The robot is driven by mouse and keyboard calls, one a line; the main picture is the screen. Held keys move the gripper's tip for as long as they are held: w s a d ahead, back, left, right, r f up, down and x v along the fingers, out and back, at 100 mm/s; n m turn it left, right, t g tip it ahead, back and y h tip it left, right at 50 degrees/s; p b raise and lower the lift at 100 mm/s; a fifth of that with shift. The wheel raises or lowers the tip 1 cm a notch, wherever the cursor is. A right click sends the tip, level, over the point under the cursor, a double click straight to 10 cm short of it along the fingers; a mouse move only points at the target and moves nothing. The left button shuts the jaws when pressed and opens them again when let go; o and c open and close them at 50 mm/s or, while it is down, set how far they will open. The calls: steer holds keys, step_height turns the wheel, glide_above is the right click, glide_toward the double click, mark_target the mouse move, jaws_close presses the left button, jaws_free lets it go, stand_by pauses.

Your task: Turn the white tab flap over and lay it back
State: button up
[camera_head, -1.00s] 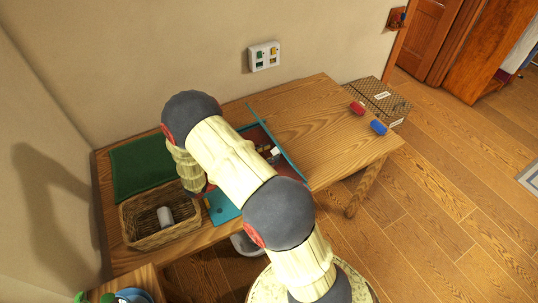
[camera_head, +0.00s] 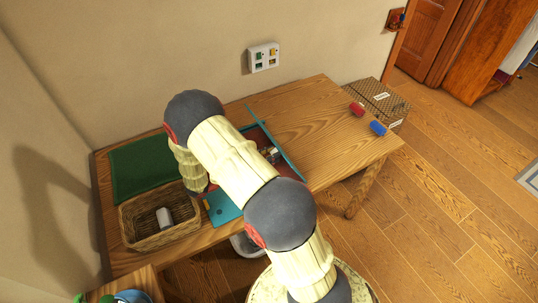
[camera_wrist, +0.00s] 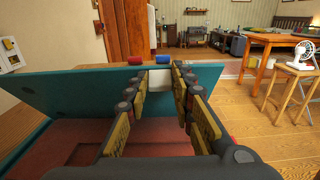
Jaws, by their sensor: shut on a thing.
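A teal panel (camera_wrist: 70,93) stands tilted up in the wrist view, with a reddish recess (camera_wrist: 80,140) in front of it. In the head view, its thin teal edge (camera_head: 290,166) runs across the table. A white tab (camera_wrist: 161,79) sits at the panel's upper part, between my fingertips. My gripper (camera_wrist: 163,77) is shut on the tab. In the head view, my gripper (camera_head: 269,154) is small beside the teal edge, and my arm covers much of the recess and panel. Another teal part (camera_head: 222,207) lies near the table's front edge.
A wicker basket (camera_head: 130,231) holding a white object (camera_head: 164,217) and a green mat (camera_head: 146,165) are at the left. Red (camera_head: 357,109) and blue (camera_head: 378,128) cylinders lie at the table's right end. The wooden tabletop (camera_head: 320,120) between is clear.

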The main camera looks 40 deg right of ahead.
jaws_close()
steer(key=shift+d+r+p, duration=0.15)
steer(key=shift+r+p, duration=0.1)
steer(key=shift+p, duration=0.05)
stand_by(0.5)
